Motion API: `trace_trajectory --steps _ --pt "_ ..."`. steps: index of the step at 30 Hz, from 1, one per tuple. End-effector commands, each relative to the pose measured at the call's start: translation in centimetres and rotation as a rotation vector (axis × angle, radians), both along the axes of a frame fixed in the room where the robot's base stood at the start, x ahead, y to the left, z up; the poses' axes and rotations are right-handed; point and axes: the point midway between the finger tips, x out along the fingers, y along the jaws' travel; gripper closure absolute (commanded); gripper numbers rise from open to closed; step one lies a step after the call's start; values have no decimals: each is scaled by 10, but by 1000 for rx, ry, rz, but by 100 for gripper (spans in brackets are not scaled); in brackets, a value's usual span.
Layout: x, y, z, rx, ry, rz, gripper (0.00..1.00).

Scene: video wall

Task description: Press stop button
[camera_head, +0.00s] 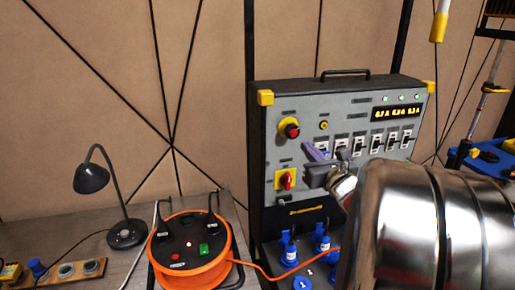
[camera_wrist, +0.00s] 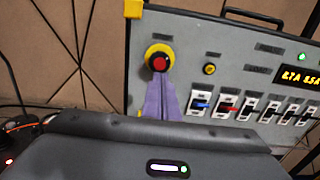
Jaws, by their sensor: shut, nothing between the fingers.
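The stop button is a red round button on a yellow ring (camera_head: 289,129), at the upper left of a grey control panel (camera_head: 300,106). In the wrist view the red button (camera_wrist: 159,63) is in full sight, just above the purple fingertips. My gripper (camera_head: 308,152) is shut and empty, in front of the panel, below and right of the button in the head view. In the wrist view my gripper (camera_wrist: 159,84) points up toward the button, its tips overlapping the ring's lower edge. Whether they touch it cannot be told.
A row of switches (camera_wrist: 250,107) and a small yellow button (camera_wrist: 209,69) are right of the stop button. A red rotary switch (camera_head: 286,180) is below it. Blue plugs (camera_head: 289,250), an orange cable reel (camera_head: 190,276) and a black lamp (camera_head: 91,178) stand in front and left.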

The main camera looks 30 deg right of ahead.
Motion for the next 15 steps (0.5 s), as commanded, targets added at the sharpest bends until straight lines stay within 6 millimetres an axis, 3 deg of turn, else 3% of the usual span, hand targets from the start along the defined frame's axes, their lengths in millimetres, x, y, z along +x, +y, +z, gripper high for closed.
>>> trace_trajectory --steps 9,15 --pt "45 -12 -1 1 1 3 100" --pt "63 -17 0 -1 1 2 100"
